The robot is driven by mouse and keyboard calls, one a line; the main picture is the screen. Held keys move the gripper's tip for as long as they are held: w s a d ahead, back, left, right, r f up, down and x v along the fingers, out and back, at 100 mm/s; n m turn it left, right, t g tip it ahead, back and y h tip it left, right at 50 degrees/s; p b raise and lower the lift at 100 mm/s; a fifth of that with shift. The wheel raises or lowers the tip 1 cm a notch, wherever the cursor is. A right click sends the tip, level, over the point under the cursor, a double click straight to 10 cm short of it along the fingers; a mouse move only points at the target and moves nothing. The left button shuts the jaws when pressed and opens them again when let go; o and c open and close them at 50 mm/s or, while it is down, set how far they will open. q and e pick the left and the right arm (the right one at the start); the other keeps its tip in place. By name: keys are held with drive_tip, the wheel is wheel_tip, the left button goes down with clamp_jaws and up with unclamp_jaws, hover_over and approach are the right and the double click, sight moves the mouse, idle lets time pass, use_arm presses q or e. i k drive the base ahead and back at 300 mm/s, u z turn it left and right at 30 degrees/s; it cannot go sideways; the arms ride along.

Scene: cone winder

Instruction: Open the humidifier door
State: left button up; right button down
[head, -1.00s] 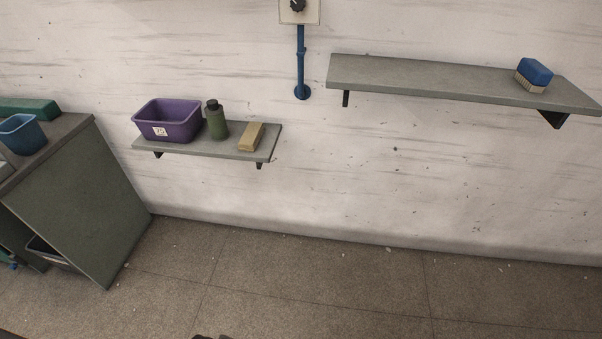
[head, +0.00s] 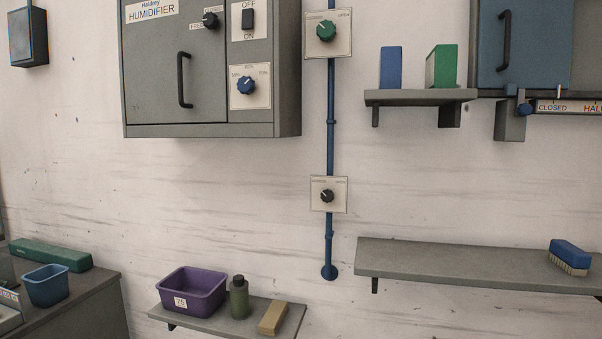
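The humidifier (head: 285,80) is a grey wall cabinet at the upper left of the head view, labelled HUMIDIFIER. Its door (head: 150,75) looks shut. A black vertical handle (head: 184,80) is on the door's right part, with a black knob (head: 210,20) above it. A panel to the right of the door carries a black OFF/ON switch (head: 248,18) and a blue dial (head: 246,85). The top of the cabinet is cut off by the frame. Neither of my grippers shows in the head view.
A blue pipe (head: 330,150) runs down the wall with a green-knob plate and a black-knob plate. A low shelf (head: 290,325) holds a purple bin (head: 191,289), a green bottle (head: 239,298) and a tan block (head: 272,318). A blue-doored cabinet (head: 540,45) hangs at upper right.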

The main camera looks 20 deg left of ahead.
sight(175, 66)
drive_tip(key=u, duration=1.25)
